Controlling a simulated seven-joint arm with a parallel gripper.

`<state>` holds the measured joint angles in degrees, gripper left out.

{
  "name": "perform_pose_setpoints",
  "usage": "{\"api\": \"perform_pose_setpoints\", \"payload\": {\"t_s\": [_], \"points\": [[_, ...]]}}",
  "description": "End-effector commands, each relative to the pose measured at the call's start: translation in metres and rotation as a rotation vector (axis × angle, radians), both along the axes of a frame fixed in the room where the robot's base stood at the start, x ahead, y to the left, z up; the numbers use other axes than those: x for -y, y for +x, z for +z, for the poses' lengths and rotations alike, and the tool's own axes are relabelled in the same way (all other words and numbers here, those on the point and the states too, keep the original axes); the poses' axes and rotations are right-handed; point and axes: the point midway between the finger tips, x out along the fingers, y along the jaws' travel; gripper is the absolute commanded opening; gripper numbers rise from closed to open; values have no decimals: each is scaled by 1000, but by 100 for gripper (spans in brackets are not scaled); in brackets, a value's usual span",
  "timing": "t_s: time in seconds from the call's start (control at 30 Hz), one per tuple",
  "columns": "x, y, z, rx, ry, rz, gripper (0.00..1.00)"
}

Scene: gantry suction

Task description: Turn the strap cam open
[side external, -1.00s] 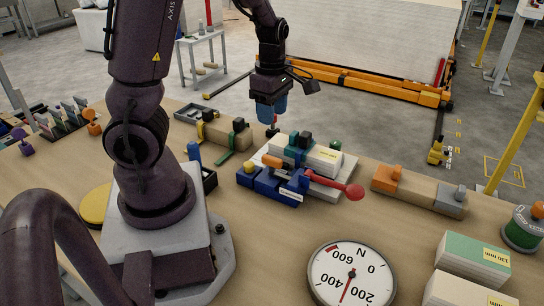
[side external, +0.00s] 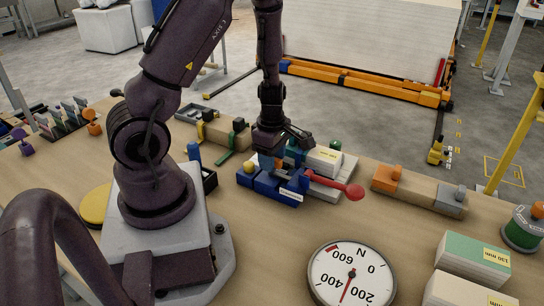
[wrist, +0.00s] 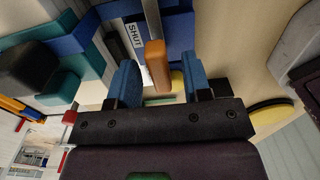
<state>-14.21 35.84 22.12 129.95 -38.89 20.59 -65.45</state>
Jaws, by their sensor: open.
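The strap cam's orange lever (wrist: 155,65) shows in the wrist view in the gap between my two blue fingertips, with space on both sides. A white label reading SHUT (wrist: 131,38) is beside it on the blue cam body (wrist: 75,38). In the side view the blue block (side external: 262,188) sits on the bench, and my gripper (side external: 275,162) is lowered over it. My gripper is open in the wrist view (wrist: 160,68). It mostly hides the orange lever in the side view.
A red ball-ended lever (side external: 354,191) sticks out to the right of the blue block. A teal clamp (side external: 294,157) and white stack (side external: 324,160) stand behind it. A round dial (side external: 351,275) is in front. Bare bench (side external: 265,235) lies between.

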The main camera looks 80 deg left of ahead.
Motion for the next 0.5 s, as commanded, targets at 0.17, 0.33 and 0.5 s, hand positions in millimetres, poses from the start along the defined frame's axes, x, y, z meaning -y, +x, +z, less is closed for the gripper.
{"api": "perform_pose_setpoints", "payload": {"t_s": [0.17,0.33,0.5], "points": [[0,0,0,1,1,0,45],[0,0,0,1,1,0,17],[0,0,0,1,1,0,0]]}}
